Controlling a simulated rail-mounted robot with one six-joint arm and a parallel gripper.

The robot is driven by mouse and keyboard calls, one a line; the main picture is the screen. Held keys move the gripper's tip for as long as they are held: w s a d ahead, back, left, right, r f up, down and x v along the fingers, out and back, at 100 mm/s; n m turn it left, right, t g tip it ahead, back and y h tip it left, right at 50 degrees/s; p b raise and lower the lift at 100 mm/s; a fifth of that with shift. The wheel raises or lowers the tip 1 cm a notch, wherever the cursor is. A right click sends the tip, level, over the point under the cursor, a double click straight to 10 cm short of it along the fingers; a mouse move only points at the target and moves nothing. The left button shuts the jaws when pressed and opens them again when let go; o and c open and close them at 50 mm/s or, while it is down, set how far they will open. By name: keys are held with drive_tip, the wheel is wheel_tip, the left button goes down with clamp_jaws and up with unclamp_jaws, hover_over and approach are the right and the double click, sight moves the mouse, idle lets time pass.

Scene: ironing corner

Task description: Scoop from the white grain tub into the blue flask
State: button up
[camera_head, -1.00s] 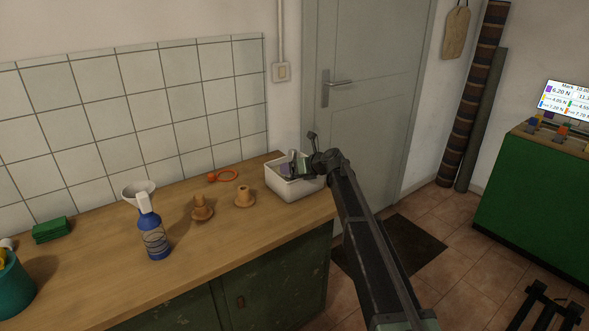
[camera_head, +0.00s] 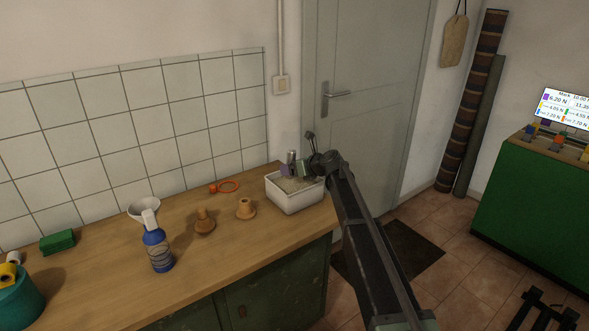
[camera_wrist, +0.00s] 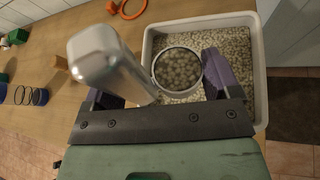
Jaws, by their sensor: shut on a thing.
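The white grain tub (camera_head: 295,203) stands at the right end of the wooden counter, full of pale grain, which also shows in the wrist view (camera_wrist: 240,55). My gripper (camera_head: 299,168) is over the tub, shut on a metal scoop (camera_wrist: 105,60). The scoop's round cup (camera_wrist: 179,68) is between the purple finger pads and shows grain inside its rim. I cannot tell whether the cup clears the grain surface. The blue flask (camera_head: 159,256) stands upright at the counter's left, well away from my gripper, with a white top (camera_head: 150,220).
Two brown turned pieces (camera_head: 205,222) (camera_head: 245,209) stand between flask and tub. An orange ring (camera_head: 228,186) lies behind them. A white bowl-like piece (camera_head: 140,206) is behind the flask. Green blocks (camera_head: 58,242) and a teal container (camera_head: 20,300) are at left. Counter front is clear.

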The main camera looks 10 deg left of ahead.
sight(294, 150)
drive_tip(key=shift+n+t, duration=0.5)
drive_tip(key=shift+n, duration=0.1)
drive_tip(key=shift+r+p, duration=3.05)
drive_tip(key=shift+r, duration=0.7)
drive_tip(key=o, duration=0.4)
drive_tip(key=c, duration=0.4)
